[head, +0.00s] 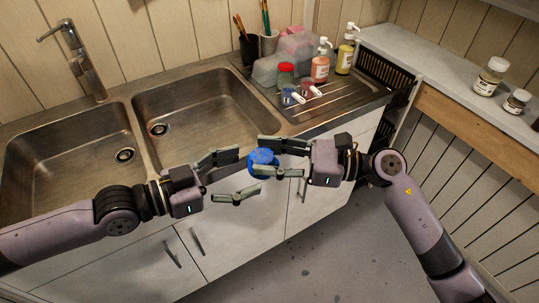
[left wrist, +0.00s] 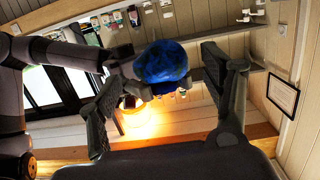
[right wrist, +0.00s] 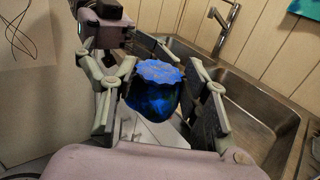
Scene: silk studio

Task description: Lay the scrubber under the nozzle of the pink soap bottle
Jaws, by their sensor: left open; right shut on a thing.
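The scrubber (head: 263,157) is a blue, scalloped piece held in the air in front of the sink cabinet. My right gripper (head: 262,157) is shut on it; it also shows between the right fingers in the right wrist view (right wrist: 155,88). My left gripper (head: 246,172) is open and empty, its fingertips just left of the scrubber. In the left wrist view the scrubber (left wrist: 162,62) appears ahead, between the open left fingers. The pink soap bottle (head: 320,68) with a white pump nozzle stands upright at the back of the drainboard, left of a yellow soap bottle (head: 345,58).
The ribbed drainboard (head: 345,95) has bare room in front of the bottles. Small items with white handles (head: 290,96) and a red-lidded jar (head: 285,75) lie left of that room. Two sink basins (head: 205,105) are at left. Jars (head: 490,77) stand on the right shelf.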

